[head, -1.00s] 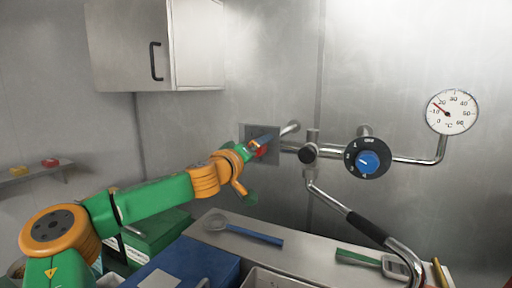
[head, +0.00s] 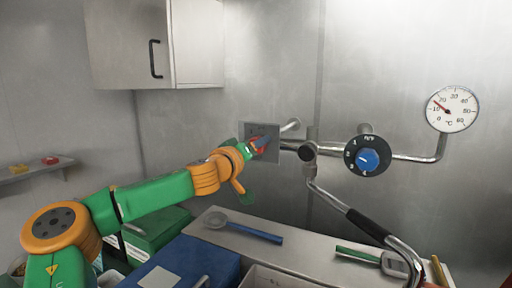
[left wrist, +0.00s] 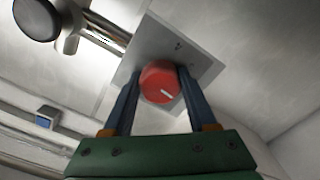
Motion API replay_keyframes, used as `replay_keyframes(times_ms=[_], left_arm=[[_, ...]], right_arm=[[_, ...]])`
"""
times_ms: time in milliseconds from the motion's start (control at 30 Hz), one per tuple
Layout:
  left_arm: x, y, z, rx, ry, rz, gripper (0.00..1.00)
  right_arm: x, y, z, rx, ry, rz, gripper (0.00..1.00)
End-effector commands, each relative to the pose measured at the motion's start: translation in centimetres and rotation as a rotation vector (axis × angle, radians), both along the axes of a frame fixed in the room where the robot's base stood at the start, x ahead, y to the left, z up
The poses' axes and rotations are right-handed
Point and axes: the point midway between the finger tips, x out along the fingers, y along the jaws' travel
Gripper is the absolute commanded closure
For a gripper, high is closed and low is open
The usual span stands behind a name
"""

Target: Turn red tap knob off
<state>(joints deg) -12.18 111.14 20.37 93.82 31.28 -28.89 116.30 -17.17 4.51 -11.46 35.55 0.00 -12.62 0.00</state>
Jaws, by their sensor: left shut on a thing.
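The red tap knob (left wrist: 159,82) is round with a white mark on its face and sits on a grey wall plate (left wrist: 200,48). In the left wrist view the two blue fingers of my left gripper (left wrist: 156,88) stand on either side of the knob, shut on it. The white mark points towards the lower right there. My right gripper is in neither view.
A pipe with a blue dial (head: 368,161) and a round thermometer (head: 451,109) are on the wall to the right. A jointed tap arm with a black grip (head: 366,225) hangs over the counter. A blue-handled ladle (head: 254,234) lies below my left arm.

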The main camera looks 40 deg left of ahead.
Motion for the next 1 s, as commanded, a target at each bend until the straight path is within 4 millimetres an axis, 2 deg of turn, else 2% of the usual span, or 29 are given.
replay_keyframes(times_ms=[1000], left_arm=[[0.0, 0.0, 0.1, 0.900, 0.285, 0.000, 0.98]], right_arm=[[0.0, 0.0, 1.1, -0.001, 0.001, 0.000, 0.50]])
